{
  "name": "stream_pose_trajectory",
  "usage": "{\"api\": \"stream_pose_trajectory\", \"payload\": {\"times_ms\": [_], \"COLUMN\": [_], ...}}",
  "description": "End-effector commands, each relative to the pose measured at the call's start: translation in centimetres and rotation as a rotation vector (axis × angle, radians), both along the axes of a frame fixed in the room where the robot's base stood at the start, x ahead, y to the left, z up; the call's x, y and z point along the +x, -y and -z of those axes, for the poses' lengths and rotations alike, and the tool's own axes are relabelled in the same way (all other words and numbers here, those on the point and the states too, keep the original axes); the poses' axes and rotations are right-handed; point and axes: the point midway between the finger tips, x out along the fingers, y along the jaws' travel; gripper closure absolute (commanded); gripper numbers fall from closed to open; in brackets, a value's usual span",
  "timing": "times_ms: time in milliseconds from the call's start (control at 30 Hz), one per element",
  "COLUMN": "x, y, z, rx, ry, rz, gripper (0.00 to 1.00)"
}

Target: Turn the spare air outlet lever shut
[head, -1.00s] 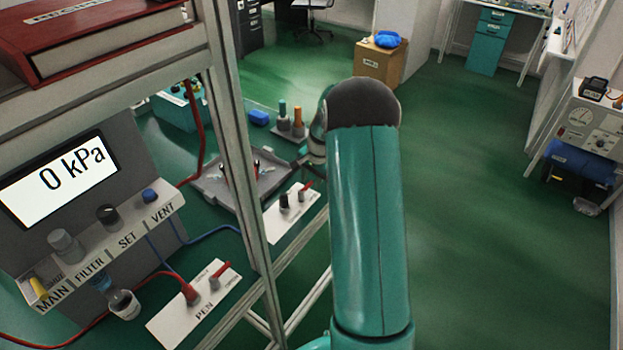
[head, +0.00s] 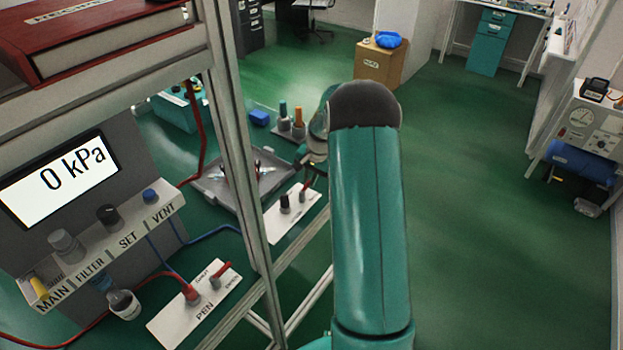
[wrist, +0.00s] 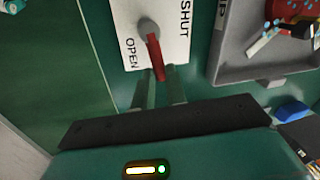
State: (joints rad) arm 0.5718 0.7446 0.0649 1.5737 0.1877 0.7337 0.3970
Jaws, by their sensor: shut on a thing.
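The spare outlet's red lever (wrist: 154,55) stands out from a grey round pivot on a white plate (wrist: 125,18) in the wrist view. The plate is marked OPEN at left and SHUT at the upper right. The lever points down the picture, nearer the OPEN word, toward my gripper (wrist: 160,77). My gripper is shut on the lever's free end, one finger on each side. In the head view the white plate (head: 275,233) with its black fitting (head: 285,203) shows behind the post, and my arm partly hides the gripper at the lever.
The frame post (head: 240,150) stands close left of my arm. A grey tray (wrist: 230,62) lies beside the spare plate. The gauge display (head: 60,178) reads 0 kPa.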

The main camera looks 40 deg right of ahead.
Motion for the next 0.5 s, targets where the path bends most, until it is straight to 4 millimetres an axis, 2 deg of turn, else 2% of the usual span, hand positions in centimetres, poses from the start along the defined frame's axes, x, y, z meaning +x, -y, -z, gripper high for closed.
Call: {"api": "stream_pose_trajectory", "payload": {"times_ms": [500], "x": [1.9], "y": [-1.4], "z": [0.0], "rx": [0.000], "ry": [0.003], "rz": [-0.473], "gripper": [1.00]}}
